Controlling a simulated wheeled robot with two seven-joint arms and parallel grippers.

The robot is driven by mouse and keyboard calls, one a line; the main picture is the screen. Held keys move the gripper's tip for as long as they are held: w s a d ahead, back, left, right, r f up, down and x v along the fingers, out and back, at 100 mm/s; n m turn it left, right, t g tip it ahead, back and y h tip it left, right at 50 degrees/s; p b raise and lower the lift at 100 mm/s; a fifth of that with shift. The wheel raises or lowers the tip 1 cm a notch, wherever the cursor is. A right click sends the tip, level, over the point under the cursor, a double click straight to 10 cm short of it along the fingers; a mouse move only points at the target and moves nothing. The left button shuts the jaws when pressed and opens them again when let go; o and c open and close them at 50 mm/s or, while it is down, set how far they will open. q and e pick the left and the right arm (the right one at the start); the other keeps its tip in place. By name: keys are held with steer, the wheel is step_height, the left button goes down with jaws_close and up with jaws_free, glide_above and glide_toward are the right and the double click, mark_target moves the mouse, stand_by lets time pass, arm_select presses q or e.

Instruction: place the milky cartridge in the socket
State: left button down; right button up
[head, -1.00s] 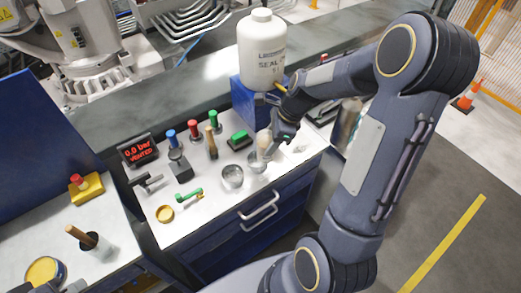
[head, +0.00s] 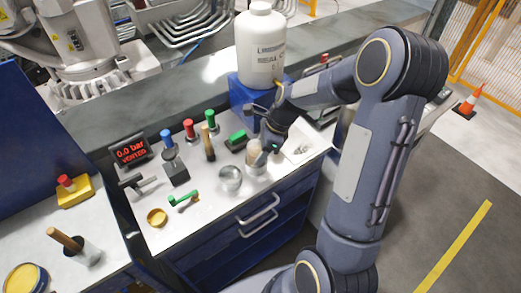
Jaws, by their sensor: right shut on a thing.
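The milky cartridge (head: 254,152) is a pale cream cylinder at the right part of the white worktop. My right gripper (head: 270,146) is shut on it, and the fingers hide part of its right side. The cartridge is roughly upright, with its lower end at a round metal cup (head: 258,169) that looks like the socket. I cannot tell how deep it sits in the cup. A second metal cup (head: 230,178) stands just to the left and looks empty. My left gripper is not in view.
A green block (head: 236,140), a wooden-handled tool (head: 208,145) and red, green and blue-topped posts stand behind. A large white bottle (head: 261,45) on a blue stand is at the back. A display (head: 130,150) reads "0.0 bar VENTED". A green-handled valve (head: 184,199) and yellow lid (head: 157,217) lie in front left.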

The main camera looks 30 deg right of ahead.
steer(key=shift+f, duration=0.2)
steer(key=o, duration=1.2)
steer(key=shift+c, duration=0.2)
steer(key=shift+d+r, duration=0.1)
steer(key=shift+r, duration=0.4)
steer(key=v, duration=1.1)
steer(key=s+a+r+n+t, duration=0.1)
steer(key=s+a+n, duration=0.5)
steer(key=s+n, duration=0.3)
steer(key=s+a+r+n+t, duration=0.1)
steer(key=s+a+n+t, duration=0.1)
steer(key=s+a+n, duration=0.4)
steer(key=s+n, duration=0.4)
steer(key=n, duration=0.3)
steer(key=shift+s+a, duration=0.2)
